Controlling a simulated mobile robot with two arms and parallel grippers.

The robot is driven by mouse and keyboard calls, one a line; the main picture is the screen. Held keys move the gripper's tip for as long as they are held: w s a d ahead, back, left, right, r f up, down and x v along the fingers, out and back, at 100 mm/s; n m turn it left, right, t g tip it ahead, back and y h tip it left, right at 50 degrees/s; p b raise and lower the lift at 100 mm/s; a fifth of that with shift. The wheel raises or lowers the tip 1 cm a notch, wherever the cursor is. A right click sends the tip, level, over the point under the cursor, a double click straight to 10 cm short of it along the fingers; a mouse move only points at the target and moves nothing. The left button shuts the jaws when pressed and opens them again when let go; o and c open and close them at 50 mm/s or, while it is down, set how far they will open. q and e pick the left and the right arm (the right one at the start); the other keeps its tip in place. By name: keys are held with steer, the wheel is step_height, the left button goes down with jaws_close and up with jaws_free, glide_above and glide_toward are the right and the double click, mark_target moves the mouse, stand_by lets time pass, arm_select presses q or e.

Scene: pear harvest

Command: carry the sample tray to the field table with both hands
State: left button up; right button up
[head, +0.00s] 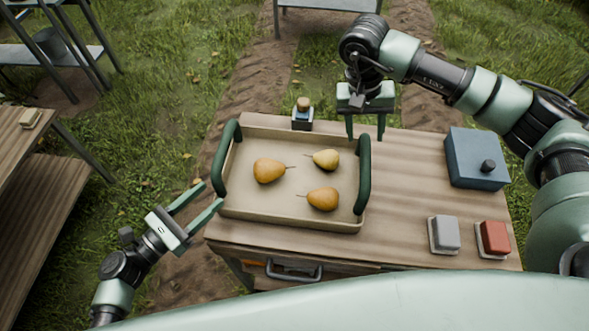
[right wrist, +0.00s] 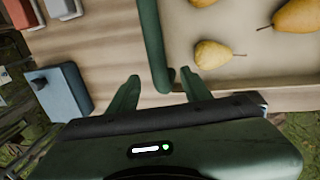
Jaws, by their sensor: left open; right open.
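The beige sample tray (head: 290,221) sits on a wooden table, with a dark green handle at each side. Three pears lie in it: an orange one (head: 268,170), a yellow one (head: 326,159) and another orange one (head: 323,198). My left gripper (head: 212,194) is open and empty, just left of the tray, near the left handle (head: 227,158). My right gripper (head: 366,136) is open above the table by the far end of the right handle (head: 363,180). In the right wrist view its fingers (right wrist: 160,88) stand on either side of the handle's end (right wrist: 153,50).
On the wooden table (head: 410,190) stand a blue box with a black knob (head: 476,160), a grey block (head: 444,234), a red block (head: 493,239) and a small bottle (head: 302,115). Another wooden table (head: 25,160) stands at left. Metal stands (head: 335,5) are at the back.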

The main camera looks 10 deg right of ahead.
arm_select(q)
glide_above(234, 192)
arm_select(e)
steer(key=f, duration=0.2)
steer(key=d+f, duration=0.1)
steer(key=f, duration=0.4)
steer(key=shift+s+d+f, duration=0.25)
steer(key=shift+d+f, duration=0.05)
arm_select(q)
steer(key=shift+s, duration=0.1)
jaws_close()
arm_select(e)
jaws_close()
arm_select(q)
steer(key=shift+r, duration=0.1)
arm_select(e)
steer(key=shift+w+r, duration=0.1)
